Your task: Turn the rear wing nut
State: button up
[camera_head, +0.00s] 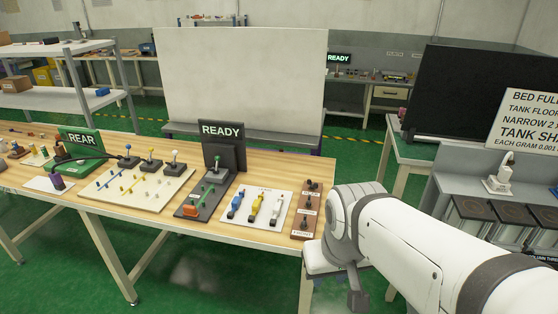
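I cannot make out a wing nut for certain at this size. A green block with a sign reading REAR (80,141) stands at the left of the wooden table, with a dark cable in front of it. A small purple piece (57,178) stands on a pale card in front of the sign. My arm comes in from the lower right and bends down beside the table's right end. A dark part at its end, around my gripper (357,298), hangs low, well to the right of the REAR sign. Its fingers are not clearly visible.
The wooden table (130,212) holds a cream board (140,188) with several knobs, a dark stand reading READY (222,145), a white card with coloured pieces (257,207) and a brown strip (306,210). A grey bench (470,165) stands right. Green floor shows in front.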

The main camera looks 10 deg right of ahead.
aim_at(312, 186)
jog(key=z, duration=0.05)
jog(key=i, duration=1)
jog(key=u, duration=0.05)
